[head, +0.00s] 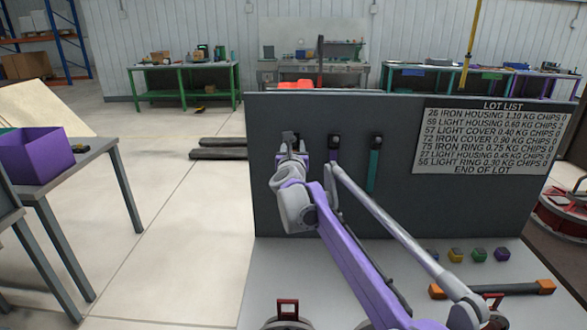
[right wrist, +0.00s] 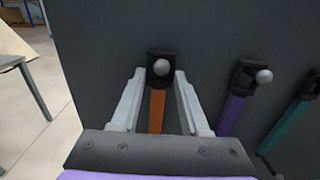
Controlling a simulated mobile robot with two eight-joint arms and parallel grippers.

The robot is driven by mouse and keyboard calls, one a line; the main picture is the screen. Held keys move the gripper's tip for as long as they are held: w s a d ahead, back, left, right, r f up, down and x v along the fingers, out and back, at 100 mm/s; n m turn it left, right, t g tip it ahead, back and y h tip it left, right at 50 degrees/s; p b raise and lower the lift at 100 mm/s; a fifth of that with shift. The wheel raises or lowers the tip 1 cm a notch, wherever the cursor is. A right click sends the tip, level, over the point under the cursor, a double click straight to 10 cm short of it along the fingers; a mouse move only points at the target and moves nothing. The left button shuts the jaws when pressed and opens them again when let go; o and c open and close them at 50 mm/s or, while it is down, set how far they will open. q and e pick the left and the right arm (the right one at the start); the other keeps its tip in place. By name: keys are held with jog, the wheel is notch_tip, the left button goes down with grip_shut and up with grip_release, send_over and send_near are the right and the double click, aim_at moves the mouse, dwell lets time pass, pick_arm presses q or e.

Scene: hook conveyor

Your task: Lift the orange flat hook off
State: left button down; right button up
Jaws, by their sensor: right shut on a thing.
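The orange flat hook (right wrist: 156,108) hangs on the dark upright panel (head: 400,215), its black head against a pale round peg end. My right gripper (right wrist: 160,73) has one finger on each side of it and is shut on it. In the head view my right gripper (head: 290,143) is at the left part of the panel and hides most of the orange hook. A purple hook (right wrist: 231,112) and a teal hook (right wrist: 290,125) hang to its right; the teal hook also shows in the head view (head: 374,168).
A lot list sign (head: 487,138) is on the panel's right. On the grey bench (head: 400,262) below lie several small coloured blocks (head: 479,254) and a dark bar with orange ends (head: 495,288). A purple bin (head: 38,158) stands on a table at the left. The floor between is clear.

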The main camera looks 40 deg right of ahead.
grip_shut()
dwell(0.8)
